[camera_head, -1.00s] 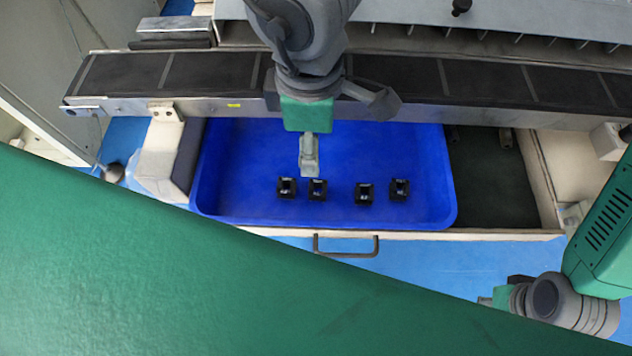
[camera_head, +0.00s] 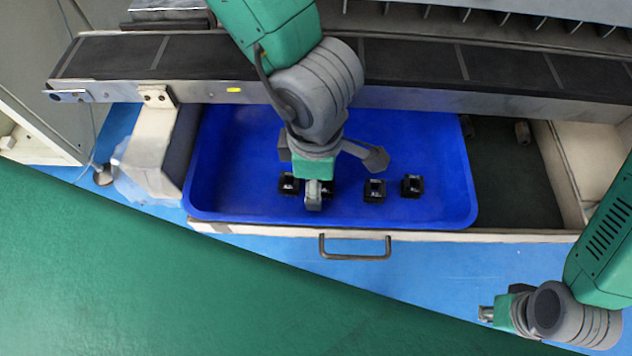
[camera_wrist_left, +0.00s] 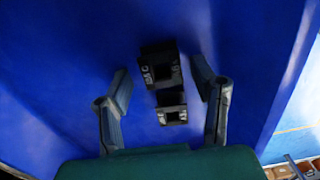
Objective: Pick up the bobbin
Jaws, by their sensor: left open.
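Several small black bobbins stand in a row near the front of the blue tray (camera_head: 240,205). One bobbin (camera_head: 289,184) is just left of my left gripper (camera_head: 313,196), and another (camera_head: 329,188) is partly hidden behind it. Two more bobbins, one (camera_head: 374,191) and another (camera_head: 412,186), stand to the right. In the left wrist view, my left gripper (camera_wrist_left: 160,80) is open, with two bobbins, an upper one (camera_wrist_left: 159,66) and a lower one (camera_wrist_left: 171,107), showing between its fingers; contact is not visible. My right gripper (camera_head: 487,314) is at the lower right, away from the tray, its opening unclear.
A dark conveyor belt (camera_head: 420,62) with a metal edge runs behind the tray. The tray sits in a drawer with a handle (camera_head: 355,248) at the front. A white bracket (camera_head: 158,150) stands at the tray's left. A green surface (camera_head: 130,290) fills the lower left.

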